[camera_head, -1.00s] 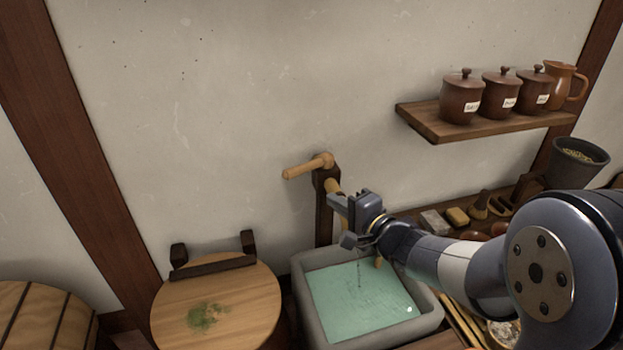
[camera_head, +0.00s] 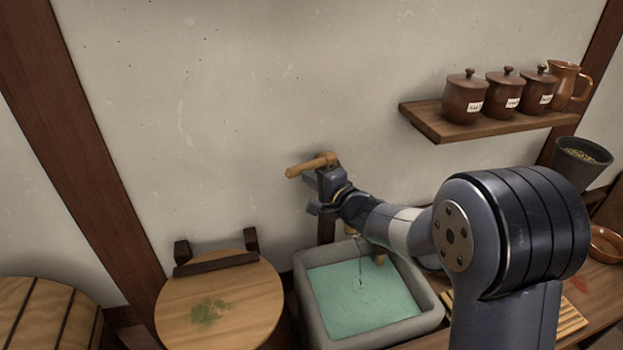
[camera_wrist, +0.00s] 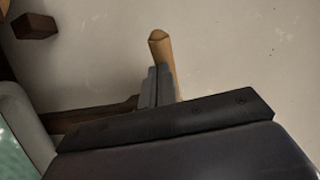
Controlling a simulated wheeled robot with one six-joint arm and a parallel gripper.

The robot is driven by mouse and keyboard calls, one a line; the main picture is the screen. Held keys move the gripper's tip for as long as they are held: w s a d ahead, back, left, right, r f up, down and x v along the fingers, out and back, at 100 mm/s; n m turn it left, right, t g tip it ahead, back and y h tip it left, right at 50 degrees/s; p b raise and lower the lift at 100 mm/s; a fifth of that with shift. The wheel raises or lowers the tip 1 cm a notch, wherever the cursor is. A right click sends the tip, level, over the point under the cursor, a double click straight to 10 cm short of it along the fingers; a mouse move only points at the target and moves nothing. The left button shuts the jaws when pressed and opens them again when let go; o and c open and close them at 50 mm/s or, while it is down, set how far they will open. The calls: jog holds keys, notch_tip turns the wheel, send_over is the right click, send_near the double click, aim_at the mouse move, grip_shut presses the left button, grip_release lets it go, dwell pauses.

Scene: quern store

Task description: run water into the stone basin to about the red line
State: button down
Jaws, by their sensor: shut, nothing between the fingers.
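The stone basin (camera_head: 312,322) stands against the wall, holding greenish water (camera_head: 355,298). A thin stream (camera_head: 361,268) falls into it, with a small ripple below. I see no red line; the basin's near inner wall is partly out of sight. The tap's wooden lever (camera_head: 308,167) points left above the basin on a dark wooden post. My gripper (camera_head: 314,194) is shut and empty, just below the lever. In the wrist view, the closed fingers (camera_wrist: 155,88) overlap the lever (camera_wrist: 160,48); I cannot tell whether they touch. My arm hides most of the spout.
A round wooden lid (camera_head: 245,300) with a green stain is left of the basin, with a barrel (camera_head: 40,318) farther left. A shelf (camera_head: 440,124) with lidded jars (camera_head: 464,97) and a jug is at the upper right. A grey pot (camera_head: 580,165) stands at the right.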

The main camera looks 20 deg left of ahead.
aim_at(299, 174)
jog(key=shift+w+a+p, duration=0.2)
jog(key=shift+a+p, duration=0.45)
jog(key=shift+w+a+p, duration=0.25)
jog(key=shift+a+p, duration=0.4)
jog(key=shift+p, duration=0.05)
jog(key=shift+w+a+p, duration=0.2)
jog(key=shift+a+p, duration=0.45)
